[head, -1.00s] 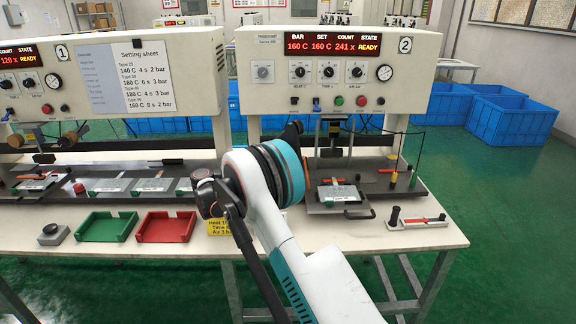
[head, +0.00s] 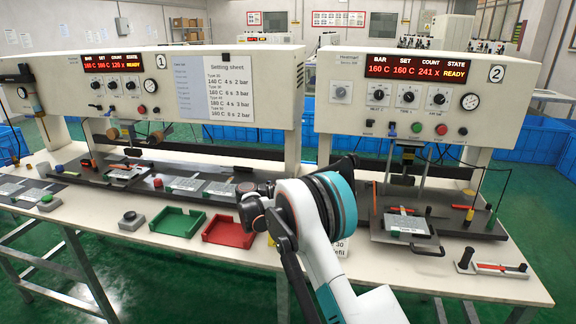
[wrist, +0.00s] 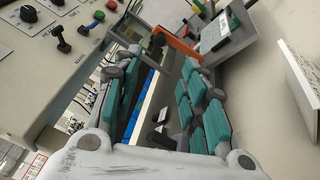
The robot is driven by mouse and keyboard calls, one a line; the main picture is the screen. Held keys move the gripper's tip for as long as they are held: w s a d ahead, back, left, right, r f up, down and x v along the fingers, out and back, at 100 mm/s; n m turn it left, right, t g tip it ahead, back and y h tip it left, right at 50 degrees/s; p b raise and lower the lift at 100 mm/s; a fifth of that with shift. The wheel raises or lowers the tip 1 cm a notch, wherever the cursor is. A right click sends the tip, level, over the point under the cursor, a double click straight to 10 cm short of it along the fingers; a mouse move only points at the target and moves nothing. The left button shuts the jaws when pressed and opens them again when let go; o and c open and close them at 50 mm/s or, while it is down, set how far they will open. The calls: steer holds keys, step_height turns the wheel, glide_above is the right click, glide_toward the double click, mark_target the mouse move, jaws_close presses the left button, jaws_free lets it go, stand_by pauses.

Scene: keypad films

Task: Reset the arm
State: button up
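My arm (head: 318,215), white with a teal and black joint, reaches up over the front of the bench in the head view. It hides much of what lies behind it, and my gripper cannot be made out clearly there. In the wrist view my gripper (wrist: 165,90) shows two grey fingers with teal pads, spread apart. I see no held object between them. The bench and press parts show through the gap, and a white control panel (wrist: 60,45) with knobs is close at the upper left.
Press 1 (head: 220,125) and press 2 (head: 350,115) stand on the white bench (head: 470,278). Both displays read READY. A green tray (head: 177,223), a red tray (head: 228,232) and a black-and-red tool (head: 490,266) lie along the front. Blue bins (head: 530,140) stand behind.

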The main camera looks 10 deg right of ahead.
steer(key=s+d+r+t+y, duration=0.4)
steer(key=s+r+y, duration=0.6)
steer(key=s, duration=0.5)
steer(key=s+a+f+m+t+y, duration=0.2)
steer(key=s+a+y, duration=0.2)
steer(key=s, duration=0.9)
steer(key=s+a+f+m+t+y, duration=0.2)
steer(key=s+a, duration=0.4)
steer(key=s, duration=0.8)
steer(key=shift+a+f+y, duration=0.35)
steer(key=shift+f+y, duration=0.35)
steer(key=shift+y, duration=0.4)
